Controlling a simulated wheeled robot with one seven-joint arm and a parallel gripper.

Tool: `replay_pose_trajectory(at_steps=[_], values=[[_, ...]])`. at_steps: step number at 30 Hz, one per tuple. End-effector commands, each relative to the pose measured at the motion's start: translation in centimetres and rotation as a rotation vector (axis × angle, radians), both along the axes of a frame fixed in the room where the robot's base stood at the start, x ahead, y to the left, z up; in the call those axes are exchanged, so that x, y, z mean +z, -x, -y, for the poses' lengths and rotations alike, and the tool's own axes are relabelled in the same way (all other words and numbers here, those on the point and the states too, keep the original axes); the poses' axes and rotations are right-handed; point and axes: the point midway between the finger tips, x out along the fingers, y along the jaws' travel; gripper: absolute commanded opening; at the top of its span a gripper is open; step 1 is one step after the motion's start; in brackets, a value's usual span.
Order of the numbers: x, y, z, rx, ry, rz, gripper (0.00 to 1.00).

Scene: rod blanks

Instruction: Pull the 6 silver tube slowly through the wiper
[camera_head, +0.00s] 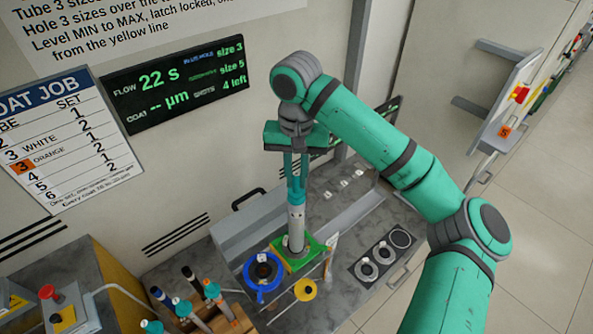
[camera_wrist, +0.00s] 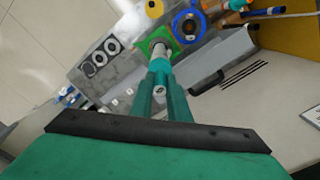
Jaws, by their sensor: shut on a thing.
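A silver tube (camera_head: 296,226) stands upright in the head view, with its lower end at a green square fitting (camera_head: 308,253). I cannot tell how far it reaches into the fitting. My gripper (camera_head: 296,188) is shut on the tube's upper part and points straight down. In the wrist view my gripper (camera_wrist: 160,76) has its fingers around the tube (camera_wrist: 160,52), and the green fitting (camera_wrist: 150,38) lies beyond. A blue ring (camera_head: 263,278) with a dark centre sits just left of the fitting.
A yellow round piece (camera_head: 305,290) lies in front of the fitting. A dark plate with round gauges (camera_head: 384,256) is to the right. Several colour-capped tubes stand in a wooden rack (camera_head: 232,322) at lower left. A grey case (camera_head: 246,222) is behind. A display (camera_head: 178,82) reads flow 22 s.

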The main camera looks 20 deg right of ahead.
Motion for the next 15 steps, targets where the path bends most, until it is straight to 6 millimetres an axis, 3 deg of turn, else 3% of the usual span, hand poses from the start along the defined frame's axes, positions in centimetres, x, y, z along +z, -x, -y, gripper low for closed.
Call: replay_pose_trajectory(at_steps=[15], values=[[-3.1, 0.0, 0.0, 0.001, 0.000, -0.001, 0.00]])
